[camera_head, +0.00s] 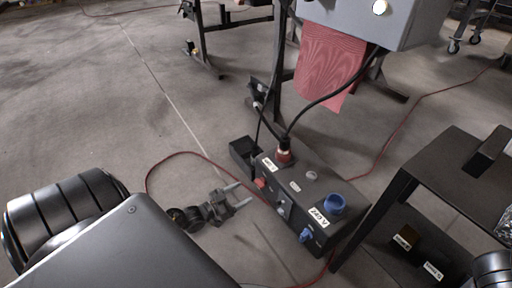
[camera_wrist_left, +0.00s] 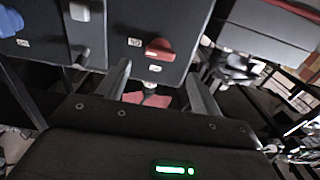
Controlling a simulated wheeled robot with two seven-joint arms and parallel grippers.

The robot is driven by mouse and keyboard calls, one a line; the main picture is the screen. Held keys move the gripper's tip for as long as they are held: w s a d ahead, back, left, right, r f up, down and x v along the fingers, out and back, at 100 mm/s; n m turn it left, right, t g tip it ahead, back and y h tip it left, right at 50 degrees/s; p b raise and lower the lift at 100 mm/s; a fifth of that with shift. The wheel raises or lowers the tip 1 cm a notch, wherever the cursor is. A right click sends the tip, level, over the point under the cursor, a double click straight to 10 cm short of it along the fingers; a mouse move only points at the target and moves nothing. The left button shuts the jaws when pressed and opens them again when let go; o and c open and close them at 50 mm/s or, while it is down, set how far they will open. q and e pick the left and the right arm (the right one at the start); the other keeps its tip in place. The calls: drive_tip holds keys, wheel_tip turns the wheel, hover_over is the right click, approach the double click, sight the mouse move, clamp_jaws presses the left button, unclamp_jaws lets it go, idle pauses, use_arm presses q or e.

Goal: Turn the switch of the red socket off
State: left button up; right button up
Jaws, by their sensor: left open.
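A dark socket box (camera_head: 312,190) stands in the middle of the head view. The red socket (camera_head: 284,156) is on its top at the far left end, with a black cable plugged in. The red switch (camera_head: 260,183) is on the side face below it; it also shows in the left wrist view (camera_wrist_left: 160,48), lying roughly level. My left gripper (camera_head: 241,195) is open and empty, just left of that face, pointing at it. In the left wrist view its fingers (camera_wrist_left: 158,74) are either side of the red switch, apparently short of it. My right gripper is not in view.
A blue socket (camera_head: 335,204) and blue switch (camera_head: 306,236) are on the box's near end. A black table (camera_head: 455,165) stands close on the right. Cables cross the floor; the left floor is mostly open.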

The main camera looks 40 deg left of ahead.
sight(257, 185)
use_arm(q)
drive_tip(key=shift+b+x, duration=1.3)
drive_tip(key=shift+x, duration=2.25)
drive_tip(key=shift+c, duration=0.4)
